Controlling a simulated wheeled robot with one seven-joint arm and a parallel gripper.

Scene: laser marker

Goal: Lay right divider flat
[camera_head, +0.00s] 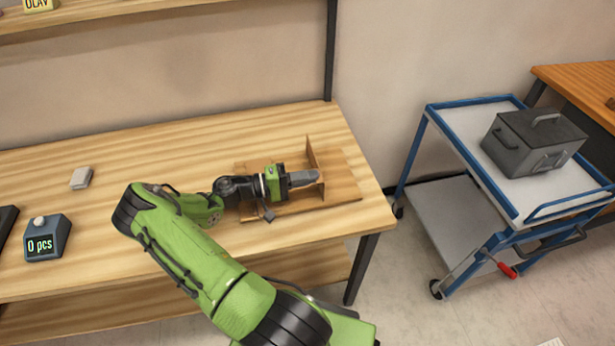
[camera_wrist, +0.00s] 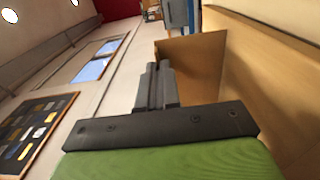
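The right divider (camera_head: 314,158) is a thin brown panel standing upright on a flat brown board (camera_head: 344,178) on the table. In the wrist view the brown panel (camera_wrist: 202,62) stands just beyond and to the right of my fingertips. My gripper (camera_head: 318,176) is low over the board, pointing right, with its tips close to the left face of the panel. In the wrist view my gripper (camera_wrist: 158,68) has its fingers together with nothing visible between them. I cannot tell whether the tips touch the panel. My gripper and arm hide part of the board.
The wooden table (camera_head: 150,150) has a small grey block (camera_head: 81,178) and a counter box reading "0 pcs" (camera_head: 46,238) at the left. A blue trolley (camera_head: 478,165) with a grey metal box (camera_head: 533,142) stands to the right, beyond a gap. The table around the board is mostly clear.

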